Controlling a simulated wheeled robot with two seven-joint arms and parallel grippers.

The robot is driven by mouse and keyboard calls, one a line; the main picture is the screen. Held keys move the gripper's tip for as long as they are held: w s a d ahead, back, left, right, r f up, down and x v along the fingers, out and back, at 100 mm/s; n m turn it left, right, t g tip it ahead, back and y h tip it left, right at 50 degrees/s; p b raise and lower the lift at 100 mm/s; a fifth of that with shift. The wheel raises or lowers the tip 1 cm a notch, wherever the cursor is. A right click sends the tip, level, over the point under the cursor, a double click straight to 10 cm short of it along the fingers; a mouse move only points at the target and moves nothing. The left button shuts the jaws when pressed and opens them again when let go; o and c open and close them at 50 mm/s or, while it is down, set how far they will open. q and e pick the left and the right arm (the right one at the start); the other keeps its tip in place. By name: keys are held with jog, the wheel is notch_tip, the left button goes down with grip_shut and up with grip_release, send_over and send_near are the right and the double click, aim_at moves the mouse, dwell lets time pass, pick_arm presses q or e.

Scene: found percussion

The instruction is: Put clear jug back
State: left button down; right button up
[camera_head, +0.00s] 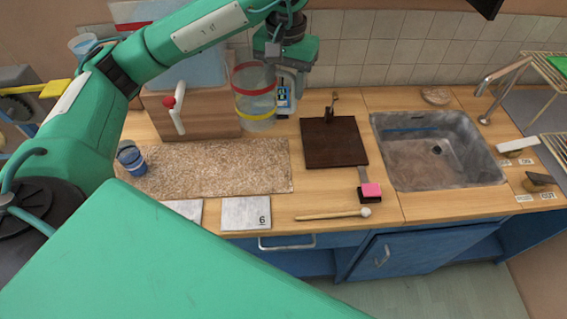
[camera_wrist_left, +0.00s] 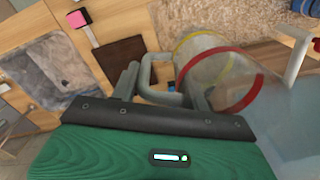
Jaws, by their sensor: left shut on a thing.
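The clear jug (camera_head: 255,97) has a red band near its top and a yellow band lower down. My left gripper (camera_head: 288,75) is beside it at the back of the counter and is shut on its handle. In the left wrist view the jug (camera_wrist_left: 215,72) lies beyond the fingers of the left gripper (camera_wrist_left: 160,82), with its grey handle between them. The jug looks upright in the head view. I cannot tell whether its base touches the counter. My right gripper is not in view.
A speckled mat (camera_head: 215,168) lies in front of the jug, with a blue cup (camera_head: 132,158) at its left. A wooden box with a white tap (camera_head: 177,115) stands left of the jug. A dark board (camera_head: 334,142) and a sink (camera_head: 437,150) are to the right.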

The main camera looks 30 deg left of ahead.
aim_at(284, 111)
pick_arm(q)
jog(key=shift+a+f, duration=0.1)
jog(key=shift+f, duration=0.45)
notch_tip(284, 111, down, 4)
jog(key=shift+s+r+p, duration=0.15)
jog(key=shift+r+p, duration=0.05)
jog(key=shift+p, duration=0.1)
notch_tip(284, 111, down, 15)
jog(key=p, duration=0.4)
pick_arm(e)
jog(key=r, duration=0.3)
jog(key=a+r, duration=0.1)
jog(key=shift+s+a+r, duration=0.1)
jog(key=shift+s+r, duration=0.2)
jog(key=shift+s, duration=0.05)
pick_arm(q)
jog(key=shift+f, duration=0.15)
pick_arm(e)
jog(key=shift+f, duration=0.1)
pick_arm(q)
jog(key=shift+f, duration=0.1)
jog(key=c, duration=0.7)
grip_release()
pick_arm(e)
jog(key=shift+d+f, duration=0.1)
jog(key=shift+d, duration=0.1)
